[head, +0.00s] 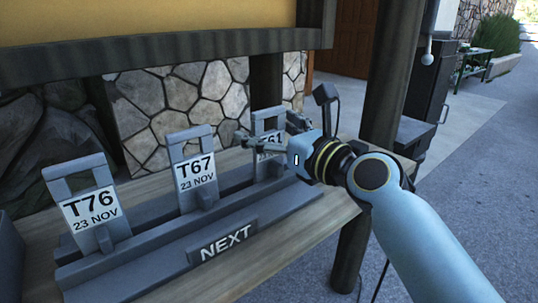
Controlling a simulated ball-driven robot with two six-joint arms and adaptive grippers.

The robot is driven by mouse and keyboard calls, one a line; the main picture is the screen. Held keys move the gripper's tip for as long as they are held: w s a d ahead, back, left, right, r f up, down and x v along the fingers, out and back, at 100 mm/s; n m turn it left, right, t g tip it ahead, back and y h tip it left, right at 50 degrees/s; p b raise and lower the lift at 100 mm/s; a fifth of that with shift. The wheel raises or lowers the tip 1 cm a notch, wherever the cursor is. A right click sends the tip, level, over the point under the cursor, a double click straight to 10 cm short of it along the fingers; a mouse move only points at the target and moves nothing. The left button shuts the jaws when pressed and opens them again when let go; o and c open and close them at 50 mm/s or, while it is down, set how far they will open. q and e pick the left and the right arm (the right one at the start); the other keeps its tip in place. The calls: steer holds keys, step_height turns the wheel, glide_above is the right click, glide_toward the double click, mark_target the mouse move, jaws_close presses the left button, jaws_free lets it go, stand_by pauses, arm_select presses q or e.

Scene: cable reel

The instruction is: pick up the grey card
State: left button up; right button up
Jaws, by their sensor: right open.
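Three grey cards with white labels stand in a long grey rack (150,240) marked "NEXT". The card T76 (90,207) is at the left, T67 (193,170) in the middle, and T61 (268,124) at the right end. My right gripper (258,146) is open at the T61 card, its fingers partly in front of the card's label. I cannot tell whether the fingers touch the card. The lower part of T61 is partly hidden behind the gripper. My left gripper is not in view.
The rack rests on a wooden counter (290,262). A dark wooden post (380,95) stands behind my right arm, and a stone wall (160,105) lies behind the counter. A dark beam (150,52) crosses above. Counter space in front of the rack is clear.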

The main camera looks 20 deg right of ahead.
mark_target(272, 109)
steer(key=shift+c, duration=0.2)
steer(key=c, duration=1.3)
steer(key=shift+r+p, duration=0.3)
steer(key=shift+r, duration=0.2)
step_height(272, 109, up, 4)
steer(key=shift+s+d+p, duration=0.1)
steer(key=shift+s+p, duration=0.05)
steer(key=shift+p, duration=1.05)
steer(key=s+d+r+p, duration=0.1)
steer(key=s+d+r, duration=0.1)
steer(key=s, duration=0.1)
steer(key=s+d+r+p, duration=0.1)
steer(key=s+r+p, duration=0.1)
steer(key=s, duration=0.1)
steer(key=s+d+r+p, duration=0.1)
steer(key=s+d+r, duration=0.1)
steer(key=s, duration=0.1)
steer(key=shift+s+d, duration=0.3)
steer(key=shift+s, duration=0.1)
